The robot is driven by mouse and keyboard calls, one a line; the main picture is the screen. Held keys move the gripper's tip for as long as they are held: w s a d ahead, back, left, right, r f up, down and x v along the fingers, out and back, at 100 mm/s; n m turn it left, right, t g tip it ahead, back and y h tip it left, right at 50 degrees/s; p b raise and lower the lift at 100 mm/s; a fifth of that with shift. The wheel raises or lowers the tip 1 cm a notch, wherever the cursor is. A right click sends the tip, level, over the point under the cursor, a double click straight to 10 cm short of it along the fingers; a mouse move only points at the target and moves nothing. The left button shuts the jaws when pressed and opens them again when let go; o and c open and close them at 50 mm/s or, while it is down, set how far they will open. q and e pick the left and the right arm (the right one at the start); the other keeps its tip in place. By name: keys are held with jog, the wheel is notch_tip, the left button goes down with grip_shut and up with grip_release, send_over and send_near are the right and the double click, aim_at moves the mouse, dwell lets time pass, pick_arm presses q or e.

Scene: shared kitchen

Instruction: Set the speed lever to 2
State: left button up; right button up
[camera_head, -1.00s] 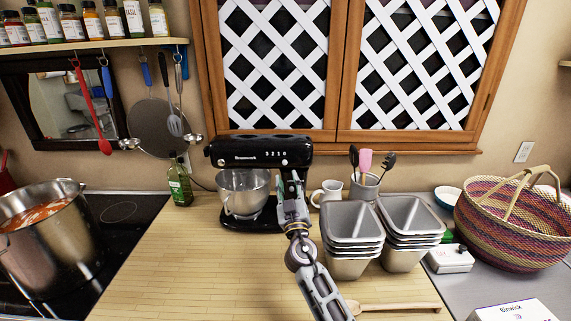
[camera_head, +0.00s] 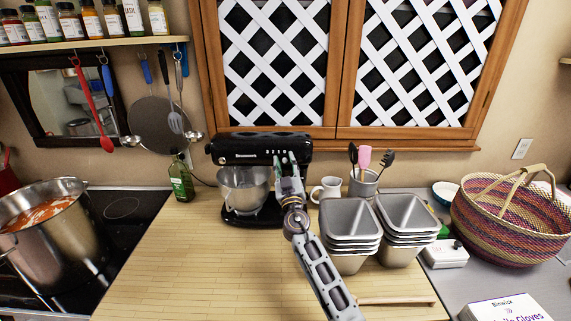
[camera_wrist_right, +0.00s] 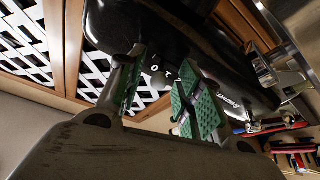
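The black stand mixer (camera_head: 240,149) stands at the back of the wooden counter, its head level over a steel bowl (camera_head: 243,188). A row of white speed digits runs along the head's side, by my right gripper. My right gripper (camera_head: 286,159) is raised against the right part of the mixer head. In the right wrist view, its green-padded fingers (camera_wrist_right: 165,98) are apart, with the digits (camera_wrist_right: 165,76) showing between them. A small dark and metallic piece, perhaps the speed lever, shows beside the right pad; its setting cannot be told. My left gripper is out of view.
Stacked grey loaf tins (camera_head: 349,220) stand right of my right arm. A white mug (camera_head: 327,188) and a utensil crock (camera_head: 364,184) are behind them. A pot (camera_head: 48,245) sits on the stove at left.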

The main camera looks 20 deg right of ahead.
grip_shut()
